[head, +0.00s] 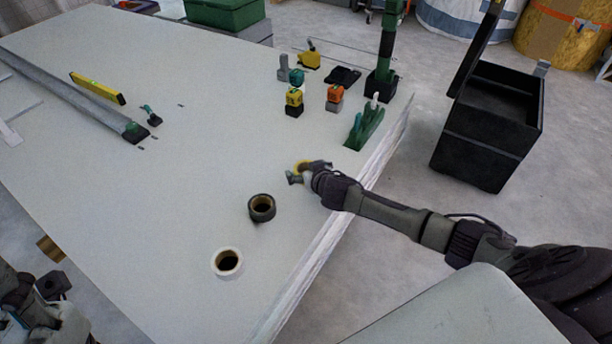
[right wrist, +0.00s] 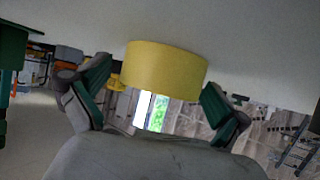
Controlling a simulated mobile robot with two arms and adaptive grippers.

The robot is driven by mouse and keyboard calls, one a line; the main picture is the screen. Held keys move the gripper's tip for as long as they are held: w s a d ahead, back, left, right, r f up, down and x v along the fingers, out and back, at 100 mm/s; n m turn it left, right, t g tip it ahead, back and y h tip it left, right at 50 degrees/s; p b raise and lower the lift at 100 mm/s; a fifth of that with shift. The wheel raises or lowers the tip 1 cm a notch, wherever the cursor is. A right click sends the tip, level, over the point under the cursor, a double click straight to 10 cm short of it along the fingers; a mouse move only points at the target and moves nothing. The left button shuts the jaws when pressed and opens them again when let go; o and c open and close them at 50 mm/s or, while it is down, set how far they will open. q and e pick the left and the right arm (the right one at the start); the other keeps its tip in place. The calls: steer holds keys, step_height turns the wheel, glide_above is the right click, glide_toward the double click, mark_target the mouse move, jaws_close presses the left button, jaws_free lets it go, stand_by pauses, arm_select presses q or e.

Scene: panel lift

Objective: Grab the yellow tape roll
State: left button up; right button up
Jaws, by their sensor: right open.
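The yellow tape roll (head: 300,167) is on the white panel, mostly hidden by my right gripper (head: 306,174) in the head view. In the right wrist view the yellow tape roll (right wrist: 165,68) shows large and side-on between the two green-padded fingers of my right gripper (right wrist: 156,82). The fingers are apart, one on each side of the roll, with gaps showing. Part of my left arm shows at the lower left of the head view; its finger state is unclear.
A black tape roll (head: 262,208) and a white tape roll (head: 227,262) lie nearer on the panel (head: 150,200). Green clamps (head: 364,128) and several small tools stand beyond the gripper. A black open box (head: 490,130) stands on the floor to the right.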

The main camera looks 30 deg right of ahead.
steer(key=shift+r, duration=0.1)
steer(key=c, duration=1.1)
steer(key=shift+r, duration=0.15)
